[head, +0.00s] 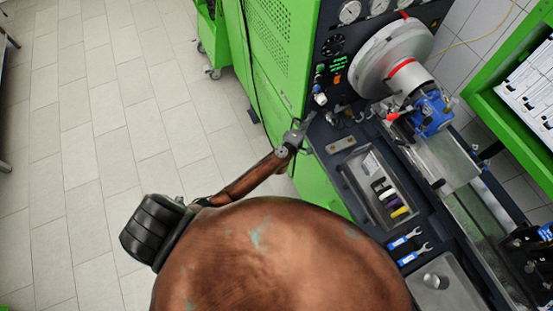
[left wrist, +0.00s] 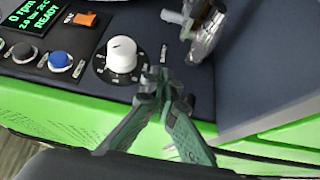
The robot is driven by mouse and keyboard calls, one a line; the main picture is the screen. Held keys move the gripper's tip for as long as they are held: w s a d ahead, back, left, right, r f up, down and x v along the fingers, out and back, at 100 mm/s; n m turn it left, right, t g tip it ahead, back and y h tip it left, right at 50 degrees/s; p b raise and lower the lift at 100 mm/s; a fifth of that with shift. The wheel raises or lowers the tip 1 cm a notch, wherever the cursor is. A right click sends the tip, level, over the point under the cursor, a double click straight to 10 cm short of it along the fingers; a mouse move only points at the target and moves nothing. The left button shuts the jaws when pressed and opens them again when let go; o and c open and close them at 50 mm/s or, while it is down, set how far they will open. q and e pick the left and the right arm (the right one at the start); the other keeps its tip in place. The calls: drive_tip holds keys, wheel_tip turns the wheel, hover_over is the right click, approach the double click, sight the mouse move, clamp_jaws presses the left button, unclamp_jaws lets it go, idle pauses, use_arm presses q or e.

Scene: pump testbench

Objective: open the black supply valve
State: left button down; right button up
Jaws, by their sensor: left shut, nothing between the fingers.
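A round black spoked part (head: 333,45) sits on the dark control panel in the head view, below and left of the gauges. It may be the black supply valve, but it is too small to be sure. My left gripper (head: 299,134) is at the panel's lower left edge, below that part and apart from it. In the left wrist view the gripper's fingers (left wrist: 162,82) are shut with nothing between them. Their tips are close in front of a white dial knob (left wrist: 122,54). No black valve is clearly visible in the left wrist view. My right gripper is not in view.
Left of the knob are a blue button (left wrist: 60,59), a black button (left wrist: 24,53) and an orange switch (left wrist: 85,19). A pale clear fitting (left wrist: 205,32) stands at upper right. A tool tray (head: 377,190) and blue pump (head: 433,115) are right. The tiled floor (head: 90,110) is clear.

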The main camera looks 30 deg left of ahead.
use_arm(q)
drive_tip(key=shift+w+a+f+m+h+b, duration=0.15)
drive_tip(key=shift+w+a+m+h+b, duration=0.2)
drive_tip(key=shift+a+m+h, duration=0.25)
drive_tip(key=s+a+p, duration=0.1)
drive_tip(key=s, duration=0.9)
drive_tip(key=s+a+f+m+g, duration=0.1)
drive_tip(key=s+a+f+m, duration=0.1)
drive_tip(key=f, duration=0.7)
drive_tip(key=s+a+f+m+g+b, duration=0.1)
drive_tip(key=s+a+f+m+g, duration=0.1)
drive_tip(key=f, duration=0.7)
drive_tip(key=shift+s+a+f+m+y, duration=0.3)
drive_tip(key=shift+s+a, duration=0.45)
drive_tip(key=shift+s, duration=0.25)
